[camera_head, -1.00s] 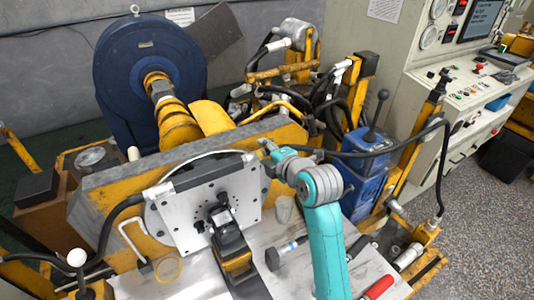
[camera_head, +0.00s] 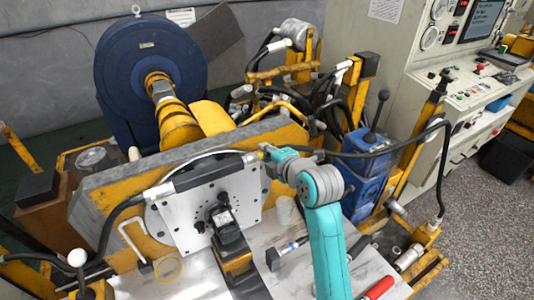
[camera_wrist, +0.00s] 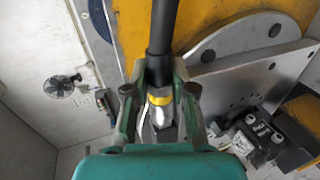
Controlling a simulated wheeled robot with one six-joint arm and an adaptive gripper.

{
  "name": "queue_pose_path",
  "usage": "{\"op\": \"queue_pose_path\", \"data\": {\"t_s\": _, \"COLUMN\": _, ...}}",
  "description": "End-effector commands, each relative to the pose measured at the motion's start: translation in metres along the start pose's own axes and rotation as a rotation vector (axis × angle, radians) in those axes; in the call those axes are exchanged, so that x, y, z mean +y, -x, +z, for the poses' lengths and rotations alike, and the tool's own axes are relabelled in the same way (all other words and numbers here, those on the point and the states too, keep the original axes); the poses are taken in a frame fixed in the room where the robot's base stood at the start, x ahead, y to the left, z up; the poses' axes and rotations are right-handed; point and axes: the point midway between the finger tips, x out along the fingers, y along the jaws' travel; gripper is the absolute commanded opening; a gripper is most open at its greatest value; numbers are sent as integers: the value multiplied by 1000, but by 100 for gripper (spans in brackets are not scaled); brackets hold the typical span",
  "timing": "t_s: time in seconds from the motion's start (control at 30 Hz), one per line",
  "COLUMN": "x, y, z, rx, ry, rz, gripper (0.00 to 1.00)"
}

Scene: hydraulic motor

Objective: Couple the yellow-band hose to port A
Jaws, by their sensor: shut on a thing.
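My gripper (camera_wrist: 160,95) is shut on the yellow-band hose (camera_wrist: 161,35). The hose is black, with a yellow band (camera_wrist: 160,99) between the fingers and a silver coupling end beyond it, partly hidden by my gripper. In the head view my gripper (camera_head: 272,152) is at the upper right of the silver mounting plate (camera_head: 195,230), in front of the yellow beam. The dark hydraulic motor (camera_head: 229,238) sits on this plate and also shows at the lower right of the wrist view (camera_wrist: 258,135). I cannot tell which opening is port A.
Another black hose (camera_head: 120,207) runs to the plate's left side. The blue unit with a lever (camera_head: 368,155) stands behind my arm. A fan-like shape (camera_wrist: 58,87) shows at left.

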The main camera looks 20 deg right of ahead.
Motion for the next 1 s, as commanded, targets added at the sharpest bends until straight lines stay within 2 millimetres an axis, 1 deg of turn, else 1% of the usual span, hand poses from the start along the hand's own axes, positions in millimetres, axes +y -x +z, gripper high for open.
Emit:
{"op": "queue_pose_path", "data": {"t_s": 0.63, "x": 0, "y": 0, "z": 11, "rx": 0, "ry": 0, "rz": 1, "gripper": 0}}
{"op": "queue_pose_path", "data": {"t_s": 1.0, "x": 1, "y": 0, "z": 29, "rx": -1, "ry": 0, "rz": 1, "gripper": 0}}
